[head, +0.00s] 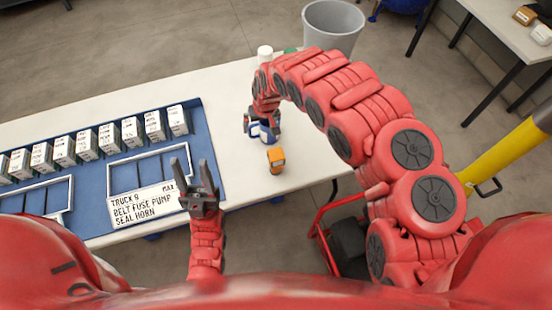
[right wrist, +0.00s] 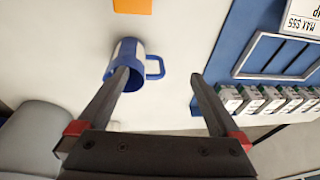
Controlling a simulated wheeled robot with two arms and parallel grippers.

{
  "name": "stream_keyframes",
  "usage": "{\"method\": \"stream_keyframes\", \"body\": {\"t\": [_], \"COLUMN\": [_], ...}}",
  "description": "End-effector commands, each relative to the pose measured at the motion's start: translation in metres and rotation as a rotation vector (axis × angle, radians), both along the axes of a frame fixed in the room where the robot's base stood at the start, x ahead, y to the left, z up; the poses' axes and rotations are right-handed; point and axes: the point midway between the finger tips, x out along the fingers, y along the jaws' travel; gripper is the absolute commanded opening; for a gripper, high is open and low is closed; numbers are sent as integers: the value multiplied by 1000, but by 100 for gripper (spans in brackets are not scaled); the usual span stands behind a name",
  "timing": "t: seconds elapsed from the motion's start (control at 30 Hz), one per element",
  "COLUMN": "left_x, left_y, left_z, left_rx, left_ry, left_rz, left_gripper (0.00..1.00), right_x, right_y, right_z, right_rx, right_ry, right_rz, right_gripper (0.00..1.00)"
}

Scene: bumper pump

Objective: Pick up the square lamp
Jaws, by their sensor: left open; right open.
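A small orange block (head: 276,160), likely the square lamp, sits on the white table near its front right edge. Only its edge shows at the top of the right wrist view (right wrist: 132,5). My right gripper (head: 262,124) is open and points down, beyond the block, over a blue-and-white mug (head: 263,134). In the right wrist view one finger of this gripper (right wrist: 161,76) overlaps the mug (right wrist: 126,52); I cannot tell if they touch. My left gripper (head: 190,163) is open and empty, above the front of the blue mat, left of the block.
The blue mat (head: 205,170) carries a row of several small white boxes (head: 105,138), framed trays and a label card (head: 140,205). A white cup (head: 264,53) and a grey bin (head: 334,24) are at the back.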

Motion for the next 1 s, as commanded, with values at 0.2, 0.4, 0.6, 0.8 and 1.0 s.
{"method": "stream_keyframes", "body": {"t": [0.2, 0.4, 0.6, 0.8, 1.0], "left_x": [0, 0, 0, 0, 0], "left_y": [0, 0, 0, 0, 0], "left_z": [12, -15, -55, -65, -58], "left_rx": [0, 0, 0, 0, 0], "left_ry": [0, 0, 0, 0, 0], "left_rz": [0, 0, 0, 0, 0], "left_gripper": [50, 50, 50, 50, 50], "right_x": [-53, -61, -60, -62, -60], "right_y": [-48, -55, -54, -54, -54], "right_z": [34, 11, -29, -62, -79], "right_rx": [-152, -172, -171, -169, -167], "right_ry": [179, 204, 202, 207, 201], "right_rz": [5, 3, 4, 5, 4], "right_gripper": [100, 100, 100, 100, 100]}}
